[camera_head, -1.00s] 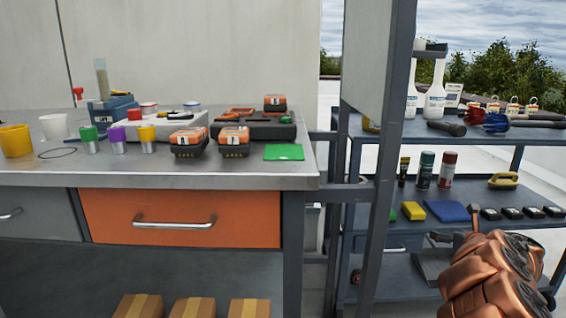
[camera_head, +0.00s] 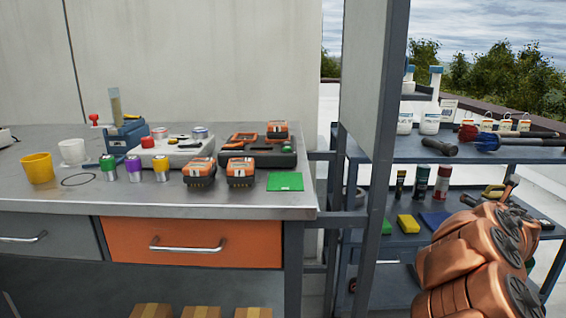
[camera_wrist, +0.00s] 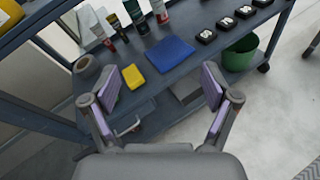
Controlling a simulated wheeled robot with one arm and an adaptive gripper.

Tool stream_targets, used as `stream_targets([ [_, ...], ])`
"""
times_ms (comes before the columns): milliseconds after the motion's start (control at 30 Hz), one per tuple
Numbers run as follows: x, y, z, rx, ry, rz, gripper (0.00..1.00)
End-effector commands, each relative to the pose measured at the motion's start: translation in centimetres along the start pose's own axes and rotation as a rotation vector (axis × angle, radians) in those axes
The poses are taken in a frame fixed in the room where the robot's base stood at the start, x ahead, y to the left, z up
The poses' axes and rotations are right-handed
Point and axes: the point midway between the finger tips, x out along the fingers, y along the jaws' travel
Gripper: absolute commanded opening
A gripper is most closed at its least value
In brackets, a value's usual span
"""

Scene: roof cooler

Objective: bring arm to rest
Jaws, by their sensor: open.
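My gripper (camera_wrist: 160,108) is open and empty in the wrist view, its two fingers spread apart with purple pads facing each other. It hangs in front of the shelf cart (camera_wrist: 165,92), whose shelf holds a blue cloth-like block (camera_wrist: 170,54) and a yellow block (camera_wrist: 133,77) beyond the fingertips. Nothing is between the fingers. In the head view my copper-coloured arm (camera_head: 475,262) is folded at the lower right, in front of the cart (camera_head: 470,150). The gripper itself cannot be made out clearly there.
A steel workbench (camera_head: 60,185) with an orange drawer (camera_head: 192,243) stands at the left, with orange-black batteries (camera_head: 240,172), a green pad (camera_head: 285,181) and a yellow cup (camera_head: 37,168). A grey post (camera_head: 383,150) stands between bench and cart. A green bin (camera_wrist: 240,52) is near the cart's end.

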Motion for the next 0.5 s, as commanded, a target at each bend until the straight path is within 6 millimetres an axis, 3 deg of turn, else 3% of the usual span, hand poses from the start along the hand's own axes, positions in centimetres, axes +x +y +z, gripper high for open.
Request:
stream_targets([
  [33,-1.7,0.8,3.8,0.065,-0.031,-0.036,0.87],
  [200,-6.8,0.7,10.8,0.339,-0.125,-0.172,0.87],
  [300,-10.1,0.4,13.8,0.510,-0.171,-0.248,0.87],
  [500,-16.7,0.3,17.3,0.864,-0.233,-0.386,0.87],
])
